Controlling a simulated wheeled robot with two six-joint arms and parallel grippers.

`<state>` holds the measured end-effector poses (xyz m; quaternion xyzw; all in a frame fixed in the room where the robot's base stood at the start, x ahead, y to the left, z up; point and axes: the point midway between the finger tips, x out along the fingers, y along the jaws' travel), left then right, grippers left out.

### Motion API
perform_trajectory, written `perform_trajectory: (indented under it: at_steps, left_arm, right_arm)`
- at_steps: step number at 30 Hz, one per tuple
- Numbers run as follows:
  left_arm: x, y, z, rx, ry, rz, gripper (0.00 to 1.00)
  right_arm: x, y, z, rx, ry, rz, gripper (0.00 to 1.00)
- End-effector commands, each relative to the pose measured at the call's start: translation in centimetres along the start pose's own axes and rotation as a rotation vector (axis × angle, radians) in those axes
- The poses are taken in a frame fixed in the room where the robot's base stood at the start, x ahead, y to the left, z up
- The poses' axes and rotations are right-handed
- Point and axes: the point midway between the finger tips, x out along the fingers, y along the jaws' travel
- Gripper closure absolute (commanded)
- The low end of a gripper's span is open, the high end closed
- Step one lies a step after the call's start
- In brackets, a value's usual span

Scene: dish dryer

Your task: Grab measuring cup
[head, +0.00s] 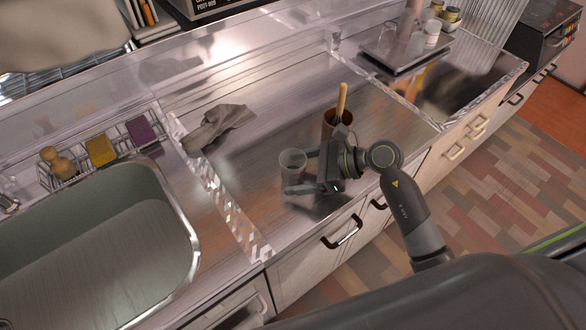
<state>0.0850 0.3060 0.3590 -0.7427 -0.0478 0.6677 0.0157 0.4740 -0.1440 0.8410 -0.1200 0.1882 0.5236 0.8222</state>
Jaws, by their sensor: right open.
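The measuring cup, a clear grey cup (292,166), stands upright on the metal counter right of the sink. My right gripper (297,173) is open and low over the counter, its fingers pointing left. The cup appears between its two fingers, one showing at the far side and one at the near side. I cannot tell whether either finger touches the cup. My left gripper is not in view.
A brown container (337,122) with a wooden handle stands just behind my right gripper. A crumpled grey cloth (217,124) lies behind the cup to the left. The sink (100,238) is at the left, with a sponge rack behind it. Counter left of the cup is free.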

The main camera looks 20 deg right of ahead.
Motion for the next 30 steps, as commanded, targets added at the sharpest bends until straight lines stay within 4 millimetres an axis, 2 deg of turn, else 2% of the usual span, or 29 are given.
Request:
perform_trajectory:
  at_steps: [2,14,23,30]
  left_arm:
    - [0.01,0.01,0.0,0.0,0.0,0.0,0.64]
    - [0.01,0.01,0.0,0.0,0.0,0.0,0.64]
    - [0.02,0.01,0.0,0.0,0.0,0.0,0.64]
    - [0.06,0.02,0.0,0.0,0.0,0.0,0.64]
  right_arm:
    - [-0.01,-0.01,-0.01,0.0,0.0,0.0,0.23]
    - [-0.04,-0.01,0.0,0.0,0.0,0.0,0.73]
    - [-0.08,-0.02,0.11,0.0,-0.001,0.0,0.73]
    - [-0.49,-0.06,0.97,-0.002,-0.002,-0.001,0.73]
